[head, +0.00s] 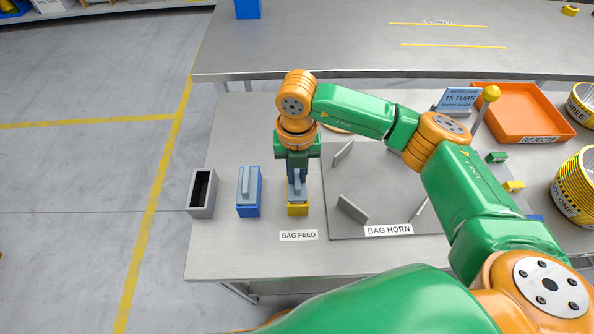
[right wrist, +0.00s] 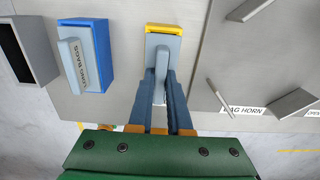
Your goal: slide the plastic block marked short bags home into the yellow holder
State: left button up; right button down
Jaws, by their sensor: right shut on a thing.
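The yellow holder (head: 298,210) stands on the table behind the BAG FEED label; its yellow edge shows in the right wrist view (right wrist: 165,28). A grey plastic block (head: 296,191) with an upright grip is at the holder's top, and covers most of the holder in the right wrist view (right wrist: 164,43). I cannot tell how deep it sits, and no marking on it is readable. My right gripper (head: 297,176) points down, its dark blue fingers shut on the block's grip; they show in the right wrist view (right wrist: 162,85). My left gripper is not in view.
Left of the yellow holder stands a blue holder (head: 249,206) with another grey block, whose lettering ends in BAGS. Further left is an open grey box (head: 202,193). To the right is a grey plate (head: 372,215) with upright fins and the BAG HORN label, then an orange rejects tray (head: 525,112).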

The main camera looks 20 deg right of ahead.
jog(key=shift+f+b, duration=0.3)
jog(key=shift+f, duration=0.1)
jog(key=c, duration=0.8)
grip_release()
jog(key=shift+o, duration=0.2)
jog(key=shift+r, duration=0.1)
notch_tip(320, 180, up, 7)
jog(key=shift+f+b, duration=0.1)
jog(key=shift+b, duration=0.3)
jog(key=shift+r, duration=0.2)
